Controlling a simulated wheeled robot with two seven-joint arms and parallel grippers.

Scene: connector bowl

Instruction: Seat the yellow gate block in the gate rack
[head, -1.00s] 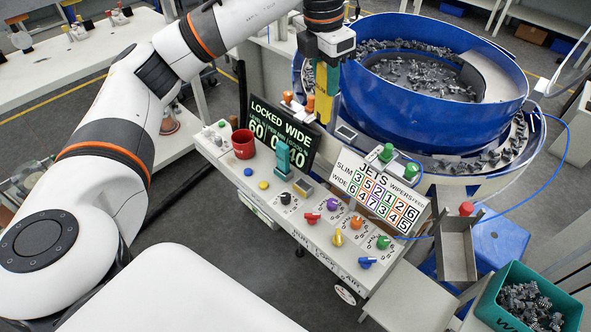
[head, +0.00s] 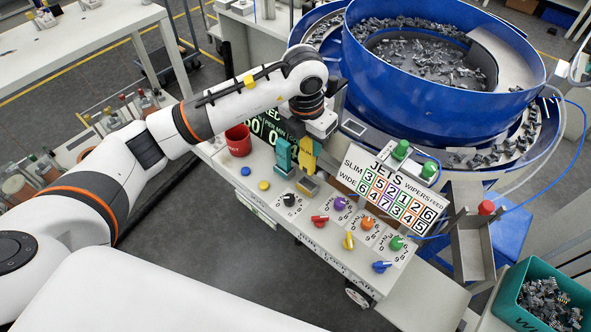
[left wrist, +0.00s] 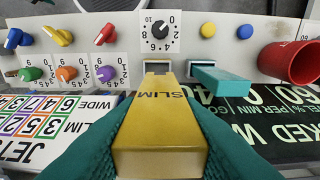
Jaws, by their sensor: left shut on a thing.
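The yellow gate block (head: 307,158) is held upright in my left gripper (head: 311,139), above the control desk. In the left wrist view the block (left wrist: 160,125), marked SLIM, sits between the dark green pads of my left gripper (left wrist: 160,140). The gate rack's open slot (head: 307,186) is just below the block; it also shows in the left wrist view (left wrist: 157,67) past the block's far end. I cannot tell whether block and slot touch. A teal block (head: 284,157) stands in the neighbouring place; it also shows in the wrist view (left wrist: 224,82). My right gripper is out of view.
A red mug (head: 238,140) stands left of the teal block. A dark display (head: 270,127) is partly hidden behind my arm. The JETS board (head: 392,190), coloured knobs (head: 340,204) and green buttons (head: 400,150) lie to the right. A blue bowl feeder (head: 400,95) stands behind.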

